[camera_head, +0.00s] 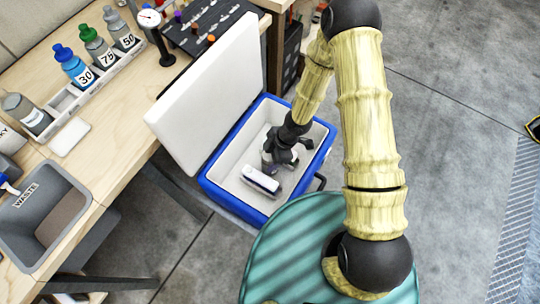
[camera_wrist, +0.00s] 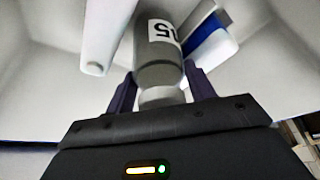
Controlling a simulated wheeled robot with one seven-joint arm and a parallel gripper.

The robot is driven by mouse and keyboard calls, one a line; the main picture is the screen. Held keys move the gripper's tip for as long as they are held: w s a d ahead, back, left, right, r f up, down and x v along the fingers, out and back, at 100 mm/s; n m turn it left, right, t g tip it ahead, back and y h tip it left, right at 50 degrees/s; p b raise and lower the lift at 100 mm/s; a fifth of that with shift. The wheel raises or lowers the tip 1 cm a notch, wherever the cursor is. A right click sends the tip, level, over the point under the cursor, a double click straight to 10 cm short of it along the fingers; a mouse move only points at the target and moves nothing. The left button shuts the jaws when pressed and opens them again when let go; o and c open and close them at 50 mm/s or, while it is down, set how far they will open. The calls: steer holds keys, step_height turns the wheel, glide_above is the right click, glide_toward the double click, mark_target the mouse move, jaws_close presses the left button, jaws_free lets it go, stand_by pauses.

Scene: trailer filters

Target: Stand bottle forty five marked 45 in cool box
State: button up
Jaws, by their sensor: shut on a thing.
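The cool box (camera_head: 230,203) is blue with a pale inside and stands on the floor side of the bench, its white lid (camera_head: 212,95) open. My gripper (camera_head: 272,157) is down inside the box. In the wrist view my gripper (camera_wrist: 163,88) is shut on a grey bottle (camera_wrist: 157,60), holding it at its pale cap end. Its white label shows a 5 and part of another digit, fitting 45. The bottle is mostly hidden by my gripper in the head view. Whether its base touches the box floor, I cannot tell.
A white block with a dark stripe (camera_head: 261,180) lies in the box near the bottle; a white and blue thing (camera_wrist: 208,45) shows beside the bottle. Bottles marked 30 (camera_head: 75,67), 75 and 50 stand in a bench rack. A grey waste bin (camera_head: 75,178) is at left.

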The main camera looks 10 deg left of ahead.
steer(key=shift+f, duration=0.55)
steer(key=o, duration=1.6)
step_height(320, 180, up, 20)
steer(key=p, duration=1.8)
steer(key=shift+p, duration=0.35)
